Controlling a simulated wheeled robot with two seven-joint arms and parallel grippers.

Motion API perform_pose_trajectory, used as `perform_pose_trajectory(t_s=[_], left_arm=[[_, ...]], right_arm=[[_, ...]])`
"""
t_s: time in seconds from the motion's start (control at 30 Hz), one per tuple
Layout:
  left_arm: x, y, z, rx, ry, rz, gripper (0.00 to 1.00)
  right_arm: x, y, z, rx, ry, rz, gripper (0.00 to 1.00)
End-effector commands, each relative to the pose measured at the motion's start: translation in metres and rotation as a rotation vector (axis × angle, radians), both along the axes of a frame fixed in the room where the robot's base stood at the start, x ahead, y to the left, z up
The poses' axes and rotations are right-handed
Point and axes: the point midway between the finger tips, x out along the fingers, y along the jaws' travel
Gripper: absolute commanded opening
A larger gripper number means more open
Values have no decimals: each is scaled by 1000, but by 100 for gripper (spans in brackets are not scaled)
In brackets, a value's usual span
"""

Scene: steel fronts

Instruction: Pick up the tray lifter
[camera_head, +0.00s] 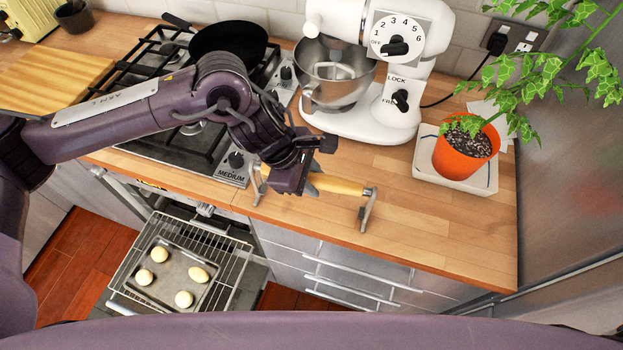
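The tray lifter (345,186) lies on the wooden counter near its front edge. It has a yellow wooden handle and grey metal ends; one end (368,210) reaches to the counter edge. My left gripper (318,168) is over the left part of the handle and hides some of it. Its fingers look apart, one on the far side of the handle and one on the near side. I cannot tell whether they touch it. My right gripper is not in view.
A white stand mixer (375,112) with a steel bowl stands behind the lifter. A potted plant (464,156) stands on a pale tray to the right. A gas hob is at left. Below, the oven rack (228,262) is out, holding a baking tray (206,266) with several buns.

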Motion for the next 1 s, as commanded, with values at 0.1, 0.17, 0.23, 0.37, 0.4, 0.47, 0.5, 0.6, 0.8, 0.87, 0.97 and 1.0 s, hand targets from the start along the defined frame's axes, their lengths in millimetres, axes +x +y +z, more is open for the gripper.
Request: perform_pose_trajectory(t_s=[0.1, 0.17, 0.23, 0.37, 0.4, 0.47, 0.5, 0.6, 0.8, 0.87, 0.97, 1.0], left_arm=[[0, 0, 0, 0, 0, 0, 1], [0, 0, 1, -1, -2, 0, 0], [0, 0, 1, -1, -2, 0, 0], [1, -1, 2, -2, -2, -1, 0], [1, -1, 3, -3, -3, 0, 0], [1, -1, 5, -3, -3, -1, 0], [1, -1, 8, -3, -4, -1, 0], [1, -1, 17, -3, -5, -1, 0], [1, -1, 58, -4, -10, -3, 0], [2, -1, 75, -4, -11, -3, 0], [2, -2, 107, -5, -12, -3, 0], [1, -1, 119, -4, -11, -2, 0]], right_arm=[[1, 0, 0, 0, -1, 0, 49], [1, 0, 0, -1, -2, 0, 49], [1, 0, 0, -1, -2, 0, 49], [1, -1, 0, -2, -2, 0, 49], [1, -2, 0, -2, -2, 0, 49], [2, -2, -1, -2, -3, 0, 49], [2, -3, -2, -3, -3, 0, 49], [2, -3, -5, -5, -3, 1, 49], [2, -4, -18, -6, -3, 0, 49], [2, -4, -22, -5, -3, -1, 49], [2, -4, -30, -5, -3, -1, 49], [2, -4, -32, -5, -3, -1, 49]])
